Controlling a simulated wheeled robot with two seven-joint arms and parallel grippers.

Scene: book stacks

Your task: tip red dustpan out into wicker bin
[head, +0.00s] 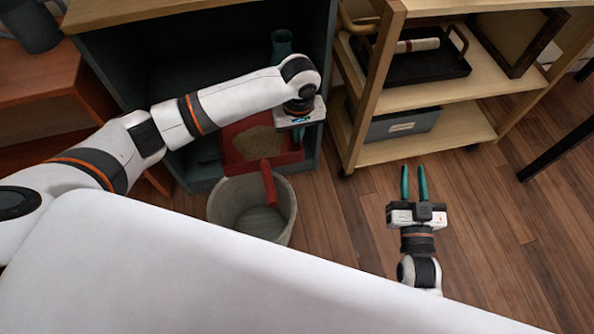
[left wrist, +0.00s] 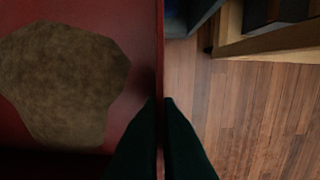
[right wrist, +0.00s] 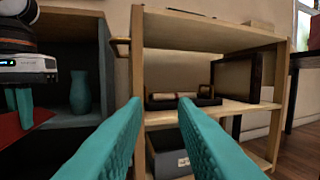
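The red dustpan (head: 291,156) carries a flat brown pile of dirt (head: 258,146). It is in front of the dark cabinet, with its handle (head: 269,185) reaching over the bin's opening. My left gripper (head: 300,132) is shut on the dustpan's right side wall; the left wrist view shows both fingers (left wrist: 160,108) pinching the red rim (left wrist: 159,60), with the dirt (left wrist: 65,80) lying in the pan. The greyish bin (head: 224,207) stands upright on the floor below the handle; its inside bottom looks empty. My right gripper (head: 413,184) is open and empty above the floor.
A dark cabinet (head: 190,60) stands behind, with a teal vase (head: 281,47) inside. A wooden shelf cart (head: 470,100) holds a black tray (head: 420,65) and a grey box (head: 402,124). A white surface (head: 200,270) fills the front. Floor right of the bin is clear.

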